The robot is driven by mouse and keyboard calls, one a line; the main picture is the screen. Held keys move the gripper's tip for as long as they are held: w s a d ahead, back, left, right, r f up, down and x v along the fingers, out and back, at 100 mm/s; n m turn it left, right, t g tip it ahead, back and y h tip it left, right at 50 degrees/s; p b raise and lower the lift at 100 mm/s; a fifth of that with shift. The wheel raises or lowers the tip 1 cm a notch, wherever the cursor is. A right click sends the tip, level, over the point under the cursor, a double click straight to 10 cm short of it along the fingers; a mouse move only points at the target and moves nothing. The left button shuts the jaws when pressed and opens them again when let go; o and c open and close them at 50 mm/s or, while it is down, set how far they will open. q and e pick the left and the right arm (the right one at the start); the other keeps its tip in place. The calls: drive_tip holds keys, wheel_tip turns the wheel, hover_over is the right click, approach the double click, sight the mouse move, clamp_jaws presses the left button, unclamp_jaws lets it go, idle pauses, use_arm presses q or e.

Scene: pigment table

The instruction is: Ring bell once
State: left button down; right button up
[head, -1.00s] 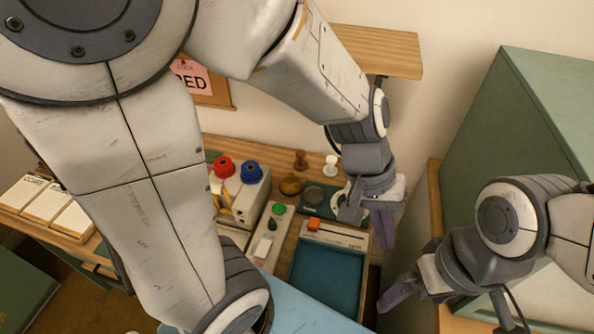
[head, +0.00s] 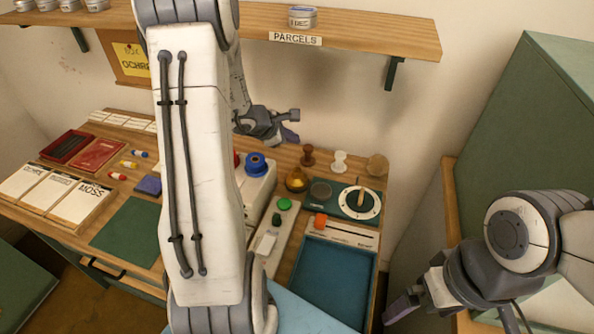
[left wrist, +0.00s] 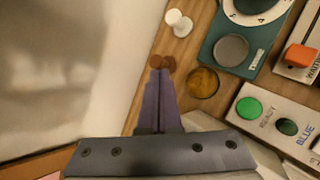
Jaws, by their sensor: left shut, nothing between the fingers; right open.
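The bell, a small brass dome (head: 297,180), stands at the back of the table, left of the dial plate. In the left wrist view the brass dome (left wrist: 203,82) lies right of my fingers. My left gripper (head: 295,138) is shut and empty, raised toward the wall above the back of the table, apart from the bell. Its closed fingers also show in the left wrist view (left wrist: 160,82), with the tips in line with a brown stamp handle. My right gripper (head: 395,307) is open and empty, off the table's right side.
A brown stamp (head: 308,155) and a white stamp (head: 339,162) stand behind the bell. A green dial plate (head: 350,211), a button panel (head: 270,245) and a blue tray (head: 330,278) are nearby. The parcels shelf (head: 400,38) overhangs the back. A green cabinet (head: 530,130) stands right.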

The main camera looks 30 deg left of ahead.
sight(294, 171)
use_arm(q)
wheel_tip(294, 171, down, 8)
drive_tip(key=b, duration=0.7)
drive_tip(key=shift+d+f, duration=0.1)
drive_tip(key=shift+f, duration=0.1)
drive_tip(key=shift+f+b, duration=0.2)
drive_tip(key=shift+b, duration=0.2)
idle(1.5)
drive_tip(key=shift+f+b, duration=0.4)
drive_tip(key=shift+b, duration=0.25)
